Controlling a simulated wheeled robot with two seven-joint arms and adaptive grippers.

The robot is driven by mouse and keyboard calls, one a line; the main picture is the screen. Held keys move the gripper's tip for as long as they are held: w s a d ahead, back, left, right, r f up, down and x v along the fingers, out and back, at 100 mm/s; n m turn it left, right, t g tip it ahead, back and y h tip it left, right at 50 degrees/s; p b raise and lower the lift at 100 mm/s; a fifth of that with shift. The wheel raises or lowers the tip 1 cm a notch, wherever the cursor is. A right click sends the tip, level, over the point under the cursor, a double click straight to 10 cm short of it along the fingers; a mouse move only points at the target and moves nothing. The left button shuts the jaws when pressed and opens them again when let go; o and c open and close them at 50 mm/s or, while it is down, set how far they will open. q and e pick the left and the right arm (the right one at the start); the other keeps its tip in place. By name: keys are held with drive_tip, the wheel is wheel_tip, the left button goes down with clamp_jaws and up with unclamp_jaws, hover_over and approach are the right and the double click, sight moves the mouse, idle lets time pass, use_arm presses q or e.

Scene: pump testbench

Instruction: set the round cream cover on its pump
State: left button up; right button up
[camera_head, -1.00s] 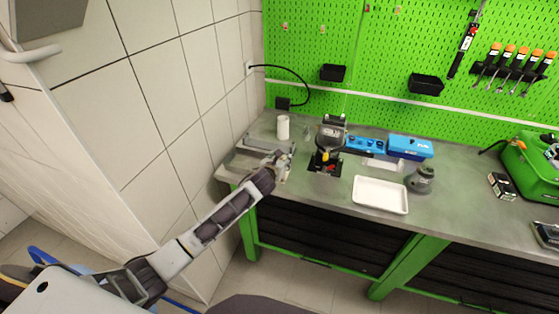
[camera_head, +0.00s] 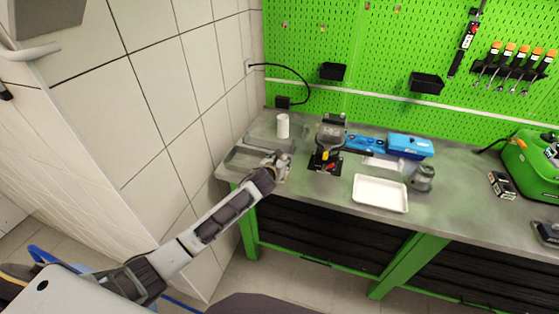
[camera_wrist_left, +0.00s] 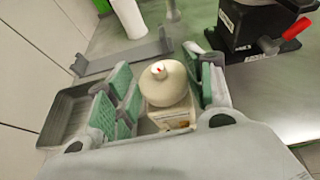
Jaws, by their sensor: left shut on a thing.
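The round cream cover (camera_wrist_left: 165,84) shows in the left wrist view, with a small knob and a red mark on top. It lies between the green-padded fingers of my left gripper (camera_wrist_left: 163,88), which is shut on it. A cream block with a label (camera_wrist_left: 172,118) shows directly below the cover in the picture; whether the two touch, and whether it is the pump, I cannot tell. In the head view my left gripper (camera_head: 275,163) is over the bench's left front part, and the cover is too small to make out there. My right gripper is not in view.
A black device with a red lever (camera_head: 325,158) stands just right of the gripper. A grey tray (camera_wrist_left: 75,112) lies to its left, a white cylinder (camera_head: 283,126) behind. A white tray (camera_head: 380,207), a grey-green container (camera_head: 423,178) and a blue box (camera_head: 410,146) stand farther right.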

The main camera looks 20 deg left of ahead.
use_arm(q)
drive_tip(key=shift+f, duration=0.3)
idle(0.5)
drive_tip(key=shift+f, duration=0.1)
drive_tip(key=o, duration=1.2)
drive_tip(key=shift+c, duration=0.2)
drive_tip(key=v, duration=1.2)
idle(0.5)
